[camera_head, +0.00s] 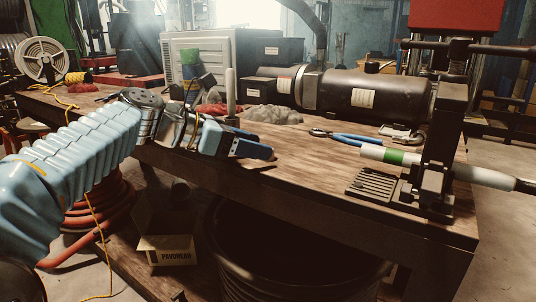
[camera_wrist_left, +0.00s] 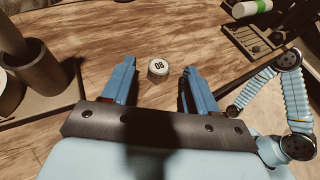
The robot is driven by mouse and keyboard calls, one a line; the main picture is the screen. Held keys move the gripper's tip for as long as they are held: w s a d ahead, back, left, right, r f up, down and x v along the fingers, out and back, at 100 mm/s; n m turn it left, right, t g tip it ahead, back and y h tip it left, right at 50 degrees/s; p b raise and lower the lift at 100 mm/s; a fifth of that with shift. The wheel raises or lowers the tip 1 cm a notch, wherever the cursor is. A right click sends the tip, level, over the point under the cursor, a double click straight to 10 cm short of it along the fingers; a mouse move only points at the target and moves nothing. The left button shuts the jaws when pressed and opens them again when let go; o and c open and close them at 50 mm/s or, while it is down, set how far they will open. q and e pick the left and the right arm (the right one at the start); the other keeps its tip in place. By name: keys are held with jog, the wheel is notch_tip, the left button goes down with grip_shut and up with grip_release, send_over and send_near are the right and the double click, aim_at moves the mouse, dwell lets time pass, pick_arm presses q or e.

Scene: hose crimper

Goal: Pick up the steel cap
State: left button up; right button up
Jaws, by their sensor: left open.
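The steel cap (camera_wrist_left: 159,67) is a small round piece with a pale top marked "08". In the left wrist view it sits on the wooden bench, a little beyond my left fingertips and near the middle of the gap between them. My left gripper (camera_wrist_left: 157,74) is open and empty, with one blue finger to each side. In the head view my left gripper (camera_head: 265,152) is over the bench's front part, and I cannot make out the cap there. Part of my other arm (camera_wrist_left: 292,90) shows at the right of the wrist view; its gripper is too unclear to read.
A tray with upright cylinders (camera_wrist_left: 45,75) stands left of the cap. Blue-handled pliers (camera_head: 345,137) lie on the bench (camera_head: 300,165). The crimper (camera_head: 437,150) holds a white hose with a green band (camera_head: 395,157) at the right. A dark barrel (camera_head: 230,250) stands below the bench edge.

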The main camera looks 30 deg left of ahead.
pick_arm(q)
jog(key=x, duration=0.2)
jog(key=shift+w+d+f, duration=0.2)
grip_shut()
